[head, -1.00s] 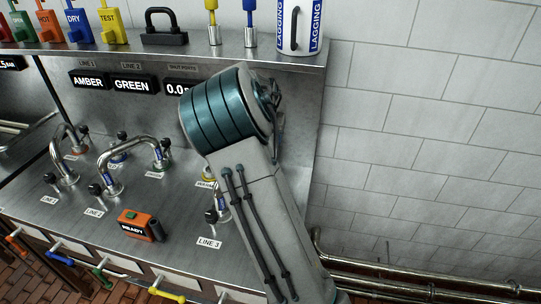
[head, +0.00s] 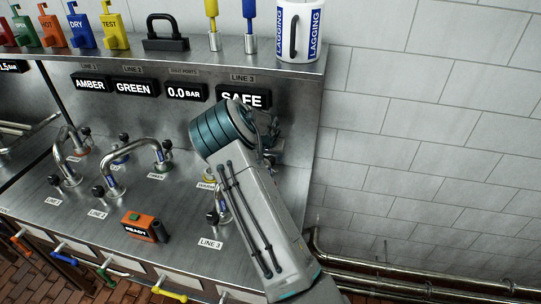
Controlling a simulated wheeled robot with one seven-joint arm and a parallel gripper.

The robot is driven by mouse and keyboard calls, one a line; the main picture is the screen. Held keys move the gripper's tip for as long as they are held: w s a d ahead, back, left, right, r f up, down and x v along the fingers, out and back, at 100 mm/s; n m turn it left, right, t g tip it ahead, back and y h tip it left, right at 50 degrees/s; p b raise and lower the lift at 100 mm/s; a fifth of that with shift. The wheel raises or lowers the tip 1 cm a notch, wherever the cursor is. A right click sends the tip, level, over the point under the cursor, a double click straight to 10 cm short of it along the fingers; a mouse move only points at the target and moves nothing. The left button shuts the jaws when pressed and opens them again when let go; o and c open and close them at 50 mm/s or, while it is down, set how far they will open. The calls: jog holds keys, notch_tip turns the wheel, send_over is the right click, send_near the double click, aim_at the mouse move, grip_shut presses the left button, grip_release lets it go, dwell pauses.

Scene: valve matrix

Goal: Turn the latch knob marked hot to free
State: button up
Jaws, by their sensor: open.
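An orange piece marked HOT (head: 51,29) stands on the upper shelf at the top left, between a green one and a blue one marked DRY. I cannot make out a latch knob marked hot; the small labels on the bench are mostly too small to read. Several dark round knobs sit by the pipe fittings, one of them at LINE 2 (head: 98,191). My arm (head: 245,195) reaches up over the right part of the bench and hides part of it.
A shelf holds a yellow TEST piece (head: 115,34), a black padlock-like block (head: 166,35) and a white LAGGING mug (head: 299,38). Displays below read AMBER, GREEN, 0.0 BAR and SAFE (head: 243,97). An orange READY box (head: 139,226) sits on the bench. Pipes (head: 400,275) run low at right.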

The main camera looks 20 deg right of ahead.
jog(key=shift+w+d+f, duration=0.15)
jog(key=shift+f, duration=0.45)
jog(key=c, duration=1)
jog(key=shift+f+n+b, duration=0.25)
jog(key=shift+n+b, duration=0.15)
jog(key=shift+b, duration=0.85)
jog(key=n+y+b, duration=0.1)
jog(key=n+b, duration=0.1)
jog(key=b, duration=0.2)
jog(key=shift+d+t, duration=0.1)
jog(key=shift+t, duration=0.2)
jog(key=shift+n+b, duration=0.5)
jog(key=shift+b, duration=0.55)
jog(key=shift+r+n+y+b, duration=0.2)
jog(key=shift+n+y+b, duration=0.1)
jog(key=shift+r, duration=0.1)
